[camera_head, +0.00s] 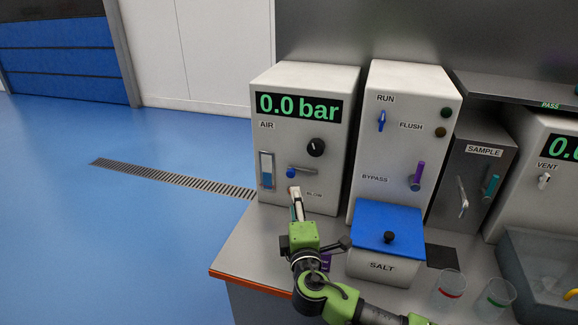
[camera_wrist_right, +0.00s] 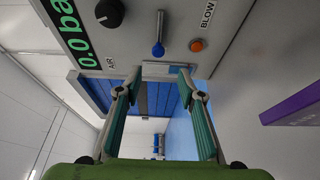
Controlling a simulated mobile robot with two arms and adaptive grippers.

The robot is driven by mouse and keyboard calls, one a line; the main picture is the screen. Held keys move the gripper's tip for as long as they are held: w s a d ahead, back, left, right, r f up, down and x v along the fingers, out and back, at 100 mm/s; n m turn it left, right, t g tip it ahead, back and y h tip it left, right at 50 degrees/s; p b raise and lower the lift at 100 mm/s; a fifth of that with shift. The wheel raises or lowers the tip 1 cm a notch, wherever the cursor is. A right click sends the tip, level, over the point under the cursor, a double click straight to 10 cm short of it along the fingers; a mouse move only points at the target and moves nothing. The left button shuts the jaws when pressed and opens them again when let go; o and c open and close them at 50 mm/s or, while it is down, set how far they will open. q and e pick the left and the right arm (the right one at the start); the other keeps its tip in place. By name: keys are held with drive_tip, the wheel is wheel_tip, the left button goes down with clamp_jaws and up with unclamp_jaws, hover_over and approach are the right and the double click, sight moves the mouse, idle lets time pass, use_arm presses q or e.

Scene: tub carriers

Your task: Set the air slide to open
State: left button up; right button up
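The air panel is a white box (camera_head: 330,85) with a 0.0 bar display. Below its AIR label (camera_head: 266,125) is an upright framed slot (camera_head: 266,170), pale above and blue below. To its right, a blue knob (camera_head: 291,173) sits at the left end of a grey horizontal bar. The knob also shows in the right wrist view (camera_wrist_right: 158,48). I cannot tell for certain which is the air slide. My right gripper (camera_head: 295,192) is at the panel's lower front, below the knob. Its fingers (camera_wrist_right: 160,85) are apart with nothing gripped. My left gripper is out of view.
A black dial (camera_head: 316,148) is above the bar, and an orange button (camera_wrist_right: 196,45) by the BLOW label is close to the fingers. The RUN/BYPASS box (camera_head: 400,150) and blue-lidded SALT box (camera_head: 388,225) stand to the right. Open floor lies left of the counter.

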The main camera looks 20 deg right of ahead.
drive_tip(key=b, duration=0.2)
approach(291, 175)
drive_tip(key=a+x, duration=0.1)
drive_tip(key=x, duration=0.2)
drive_tip(key=w, duration=0.1)
drive_tip(key=w+d+b, duration=0.1)
drive_tip(key=w+d, duration=0.1)
drive_tip(key=w, duration=0.1)
drive_tip(key=shift+w+f+b, duration=0.1)
drive_tip(key=shift+f+b, duration=0.15)
drive_tip(key=shift+b, duration=0.15)
drive_tip(key=shift+b+x, duration=0.5)
drive_tip(key=shift+x, duration=0.65)
drive_tip(key=shift+w+r, duration=0.15)
drive_tip(key=shift+w, duration=0.4)
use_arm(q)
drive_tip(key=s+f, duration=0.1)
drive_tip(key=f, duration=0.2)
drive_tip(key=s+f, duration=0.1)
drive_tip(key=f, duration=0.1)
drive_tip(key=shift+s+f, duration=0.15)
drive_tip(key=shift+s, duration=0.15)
use_arm(e)
drive_tip(key=shift+d, duration=0.1)
clamp_jaws()
